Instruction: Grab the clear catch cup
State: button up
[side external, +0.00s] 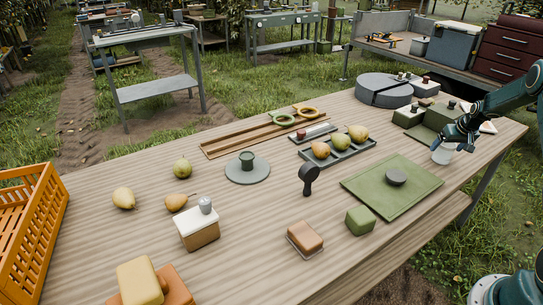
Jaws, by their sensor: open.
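A small pale, translucent cup (442,155), which looks like the clear catch cup, stands near the right edge of the wooden table, beyond the green mat. My gripper (453,144) is open and reaches in from the right, just above and beside the cup. Its fingers overlap the cup's upper part in this view. I cannot tell whether they touch it or are around it.
A green mat (372,185) with a dark round piece lies in front of the cup. A tray (360,150) holds pears left of the mat. The table's right edge is near.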

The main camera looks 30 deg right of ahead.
jog(key=shift+x, duration=1.5)
jog(key=c, duration=1)
